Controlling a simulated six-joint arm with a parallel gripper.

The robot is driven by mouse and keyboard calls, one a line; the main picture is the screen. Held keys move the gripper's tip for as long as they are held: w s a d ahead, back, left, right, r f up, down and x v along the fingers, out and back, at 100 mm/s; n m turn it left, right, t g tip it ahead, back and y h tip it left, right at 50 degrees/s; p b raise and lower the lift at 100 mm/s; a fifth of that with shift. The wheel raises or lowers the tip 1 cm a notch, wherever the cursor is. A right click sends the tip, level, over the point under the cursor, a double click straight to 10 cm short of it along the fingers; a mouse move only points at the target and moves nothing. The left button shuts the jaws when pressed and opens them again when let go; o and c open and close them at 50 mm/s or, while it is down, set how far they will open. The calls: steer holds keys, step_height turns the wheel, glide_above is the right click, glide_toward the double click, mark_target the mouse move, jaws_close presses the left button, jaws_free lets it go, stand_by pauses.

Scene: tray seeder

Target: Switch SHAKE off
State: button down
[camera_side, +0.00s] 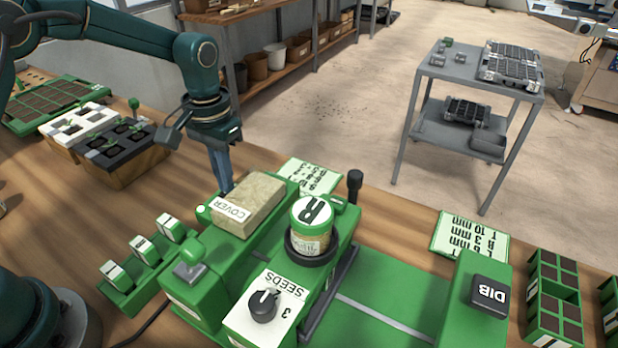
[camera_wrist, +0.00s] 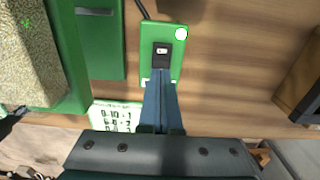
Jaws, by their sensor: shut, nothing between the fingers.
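In the wrist view a small green box (camera_wrist: 149,36) carries a black rocker switch (camera_wrist: 162,54) and a round white lamp (camera_wrist: 181,33). No word SHAKE can be read on it; my fingers cover its near end. My gripper (camera_wrist: 162,82) has its two blue fingers together and empty, with the tips just short of the rocker in the picture. Whether they touch it cannot be told. In the side view my gripper (camera_side: 226,188) points down behind the speckled COVER block (camera_side: 249,201), and the rocker is hidden there.
The green seeder with a seed jar (camera_side: 311,232) and a SEEDS knob (camera_side: 263,305) stands in front of my gripper. A black-knobbed lever (camera_side: 354,183) rises beside it. Seedling pots (camera_side: 122,150) stand at the left. A DIB block (camera_side: 489,296) is at the right.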

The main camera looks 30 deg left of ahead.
steer(key=shift+f, duration=0.15)
steer(key=shift+r, duration=3.55)
steer(key=s+r+t, duration=0.3)
steer(key=s+r, duration=0.4)
steer(key=r, duration=0.3)
steer(key=s+f+t, duration=0.2)
steer(key=s+f, duration=0.3)
steer(key=s, duration=0.5)
steer(key=shift+s+a+f+t, duration=0.15)
steer(key=shift+s+a+t, duration=0.1)
steer(key=shift+s+t, duration=0.1)
